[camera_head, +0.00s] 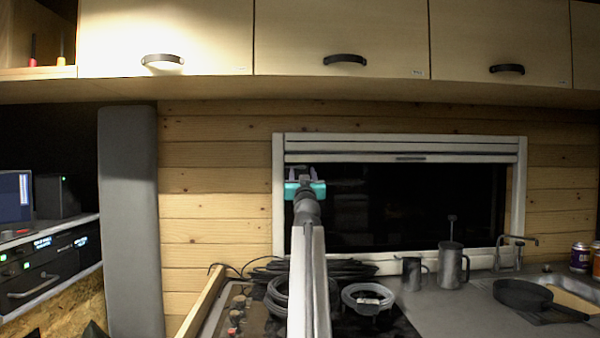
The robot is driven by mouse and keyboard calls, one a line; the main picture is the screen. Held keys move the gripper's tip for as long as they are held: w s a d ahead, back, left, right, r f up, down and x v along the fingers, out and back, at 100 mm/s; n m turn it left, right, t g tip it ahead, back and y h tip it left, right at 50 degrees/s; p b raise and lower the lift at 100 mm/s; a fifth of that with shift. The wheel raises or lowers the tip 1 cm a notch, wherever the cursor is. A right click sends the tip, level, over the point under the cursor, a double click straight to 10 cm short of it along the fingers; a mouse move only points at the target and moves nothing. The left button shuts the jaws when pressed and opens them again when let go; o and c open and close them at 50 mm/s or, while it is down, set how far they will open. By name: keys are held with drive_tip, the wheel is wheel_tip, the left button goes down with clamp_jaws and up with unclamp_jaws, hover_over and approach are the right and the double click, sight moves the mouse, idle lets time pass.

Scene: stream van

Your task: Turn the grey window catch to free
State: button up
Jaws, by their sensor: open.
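The window (410,205) has a white frame and dark glass, and fills the middle of the wall in the head view. My gripper (305,174), with a teal body, is raised in front of the window's upper left corner. Its two fingers point away from me and stand apart, open. A small pale patch shows between the fingers, and I cannot tell whether it is the grey catch. No catch can be clearly made out elsewhere on the frame; my gripper and arm hide part of the window's left side.
A white blind cassette (460,148) runs along the window top, with wooden cupboards (345,35) above. Below are coiled black cables (345,268), a metal mug (411,274), a metal pot (452,266), a tap (517,242) and a dark pan (523,294). A grey padded panel (130,220) stands left.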

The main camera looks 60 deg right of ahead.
sight(301, 167)
drive_tip(key=shift+x, duration=1.3)
drive_tip(key=c, duration=1)
